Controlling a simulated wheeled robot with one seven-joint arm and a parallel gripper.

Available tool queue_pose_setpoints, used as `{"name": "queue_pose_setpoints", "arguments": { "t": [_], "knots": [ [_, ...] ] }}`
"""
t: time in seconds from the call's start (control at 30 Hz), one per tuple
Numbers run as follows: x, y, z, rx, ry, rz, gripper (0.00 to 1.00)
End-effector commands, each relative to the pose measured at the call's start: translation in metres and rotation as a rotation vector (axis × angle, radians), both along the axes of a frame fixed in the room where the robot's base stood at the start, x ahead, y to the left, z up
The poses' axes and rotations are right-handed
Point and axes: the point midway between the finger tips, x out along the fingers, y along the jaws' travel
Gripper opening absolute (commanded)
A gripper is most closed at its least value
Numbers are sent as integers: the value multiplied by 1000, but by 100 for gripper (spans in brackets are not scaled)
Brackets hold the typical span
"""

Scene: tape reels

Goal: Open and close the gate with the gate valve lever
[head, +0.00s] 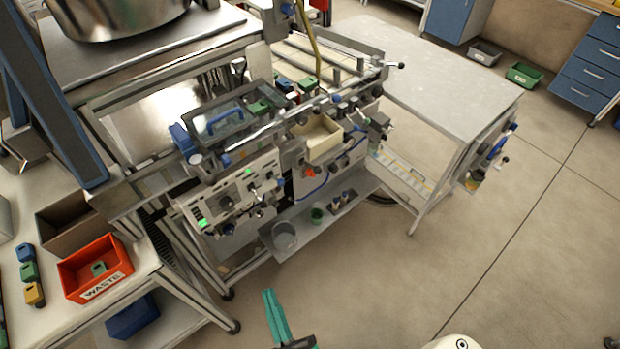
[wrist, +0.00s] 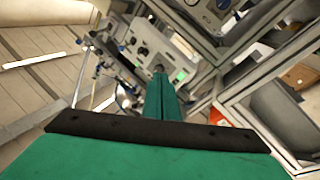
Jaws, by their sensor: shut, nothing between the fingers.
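My gripper (head: 269,294) has green fingers and shows at the bottom of the head view, over the floor in front of the machine. Its fingers are shut together with nothing between them. In the wrist view the shut fingers (wrist: 160,80) point toward the machine's control panel, apart from it. The grey control panel (head: 235,200) has knobs, small levers and a lit green button. A small lever with a dark knob (head: 400,65) sticks out at the machine's far right end. I cannot tell which lever is the gate valve lever, and I cannot make out the gate.
A red waste bin (head: 95,268) stands on the left table. A low shelf (head: 335,212) with a clear beaker (head: 284,237) and a green cup (head: 317,215) juts out below the machine. A grey table (head: 450,80) stands at the right. The floor (head: 400,290) in front is largely clear.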

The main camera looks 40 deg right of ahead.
Motion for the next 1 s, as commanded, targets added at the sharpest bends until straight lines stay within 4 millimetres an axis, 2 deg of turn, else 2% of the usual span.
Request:
{"name": "queue_pose_setpoints", "arguments": {
  "t": [0.2,0.6,0.8,1.0],
  "knots": [
    [38,-36,8,-193,-114,-113,0],
    [94,-111,36,-561,-279,-344,0],
    [110,-148,52,-717,-333,-451,0],
    [115,-168,62,-799,-358,-510,0]
  ]
}}
